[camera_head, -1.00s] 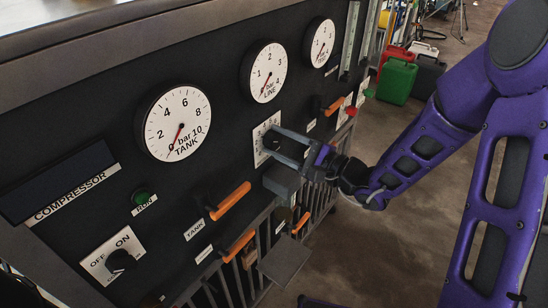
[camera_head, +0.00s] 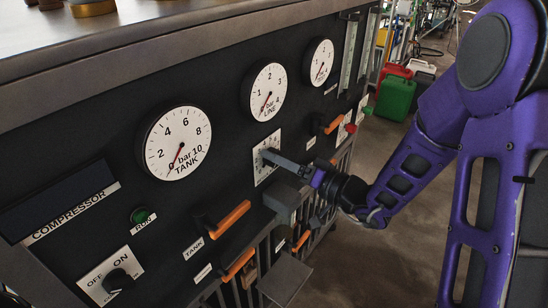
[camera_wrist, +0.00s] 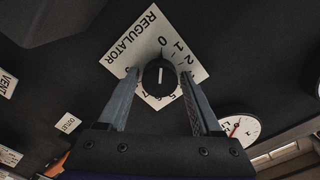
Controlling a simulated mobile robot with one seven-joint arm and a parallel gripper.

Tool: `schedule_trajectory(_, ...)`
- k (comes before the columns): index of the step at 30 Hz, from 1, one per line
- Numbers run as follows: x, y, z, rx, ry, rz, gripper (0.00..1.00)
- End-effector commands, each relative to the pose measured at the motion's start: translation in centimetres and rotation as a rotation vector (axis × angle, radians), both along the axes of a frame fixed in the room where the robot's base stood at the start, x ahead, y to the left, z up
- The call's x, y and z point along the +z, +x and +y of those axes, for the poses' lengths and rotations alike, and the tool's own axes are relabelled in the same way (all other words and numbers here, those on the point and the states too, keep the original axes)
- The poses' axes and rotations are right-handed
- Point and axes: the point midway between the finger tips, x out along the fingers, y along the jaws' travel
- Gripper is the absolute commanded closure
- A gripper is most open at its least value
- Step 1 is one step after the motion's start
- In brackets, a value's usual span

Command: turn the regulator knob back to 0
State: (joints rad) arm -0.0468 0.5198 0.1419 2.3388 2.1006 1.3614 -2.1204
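The regulator knob (camera_wrist: 153,75) is round and black, with a white line, on a white plate (camera_wrist: 138,42) marked REGULATOR with a number scale. In the wrist view the line runs up and down, roughly in line with the 0 at the top; which end is the pointer is unclear. My gripper (camera_wrist: 160,70) has one finger on each side of the knob, and narrow dark gaps seem to show between fingers and knob. In the head view my gripper (camera_head: 270,155) reaches the plate (camera_head: 262,139) from the right and hides the knob.
The TANK gauge (camera_head: 185,135), LINE gauge (camera_head: 267,85) and a third gauge (camera_head: 318,62) sit above. The LINE needle points low. Orange-handled levers (camera_head: 230,218) and a grey box (camera_head: 282,199) stick out near my gripper. Open floor (camera_head: 350,270) lies right.

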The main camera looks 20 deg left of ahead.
Motion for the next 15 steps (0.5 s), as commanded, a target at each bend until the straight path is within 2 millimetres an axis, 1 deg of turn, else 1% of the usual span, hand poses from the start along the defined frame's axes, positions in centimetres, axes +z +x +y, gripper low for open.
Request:
schedule_trajectory(1, 0.0, 0.0, 0.0, 0.0, 0.0, 0.001, 0.23)
schedule_trajectory(3, 0.0, 0.0, 0.0, 0.0, 0.001, 0.002, 0.13)
schedule_trajectory(11, 0.0, 0.0, 0.0, -0.001, 0.0, 0.003, 0.13)
schedule_trajectory(15, 0.0, -0.3, -1.0, -0.004, 0.0, 0.003, 0.13)
